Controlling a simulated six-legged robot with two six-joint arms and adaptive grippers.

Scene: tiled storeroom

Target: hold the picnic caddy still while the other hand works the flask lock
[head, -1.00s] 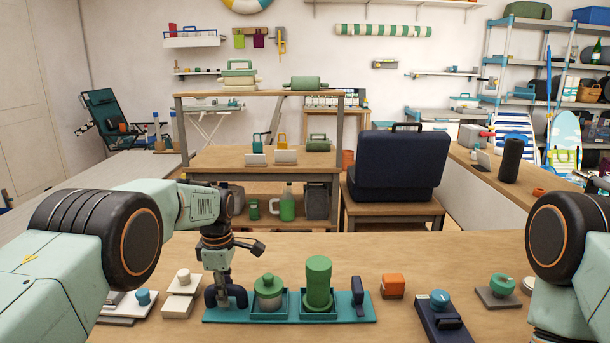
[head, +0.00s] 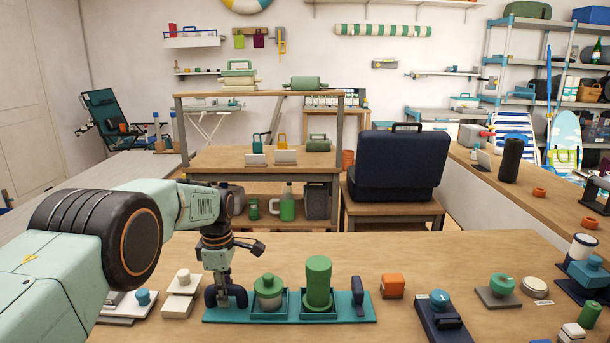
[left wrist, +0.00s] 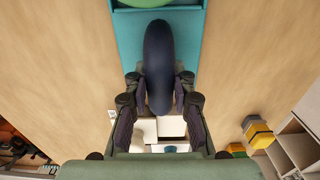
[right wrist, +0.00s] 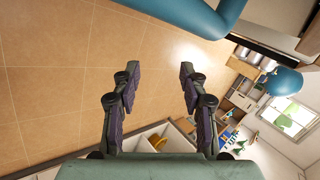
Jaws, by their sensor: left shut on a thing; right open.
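The picnic caddy is a teal base (head: 240,314) on the wooden bench in the head view, with a dark blue handle at its left end and a dark upright clip (head: 359,290) at its right end. A squat green-lidded jar (head: 268,288) and a tall green flask (head: 318,280) stand in its two square holders. My left gripper (head: 222,293) is shut on the dark blue handle (left wrist: 158,55), which fills its jaws in the left wrist view. My right gripper (right wrist: 157,75) is open and empty over tiled floor in the right wrist view. It is not in the head view.
An orange block (head: 392,286), a dark blue device with a blue knob (head: 440,315) and a green dial (head: 501,286) stand right of the caddy. White blocks (head: 181,290) stand close on its left. The bench behind the caddy is clear.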

